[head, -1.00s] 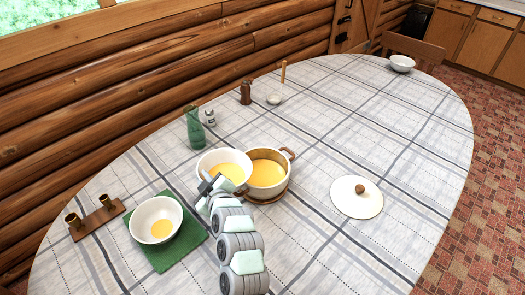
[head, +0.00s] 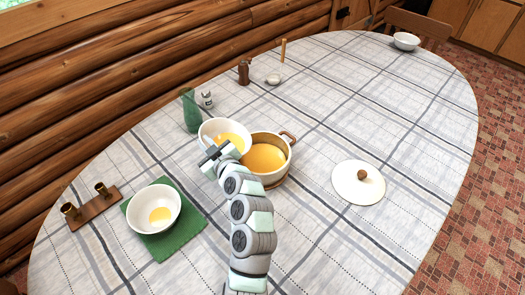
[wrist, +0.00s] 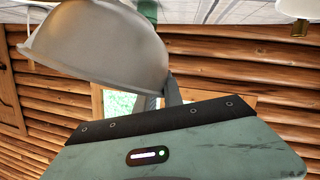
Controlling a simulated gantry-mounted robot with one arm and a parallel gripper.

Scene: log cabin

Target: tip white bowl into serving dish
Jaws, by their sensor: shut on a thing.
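The white bowl (head: 209,130) is in my gripper (head: 214,153), with yellow liquid (head: 233,139) inside. My gripper is shut on its near-left rim. The bowl is raised beside the upper left of the serving dish, a cream pot (head: 278,179) with brown handles and yellow liquid (head: 265,158) in it. Its right edge meets the pot's rim in the picture; I cannot tell whether they touch. In the wrist view the bowl's outside (wrist: 95,50) looks tilted, and a finger of my gripper (wrist: 172,92) is against its edge. No falling stream shows.
A second white bowl (head: 140,213) with a little yellow stands on a green mat (head: 187,237). A lid (head: 348,188) lies right of the pot. A green bottle (head: 191,113), shaker (head: 207,99) and brown mill (head: 243,73) stand behind.

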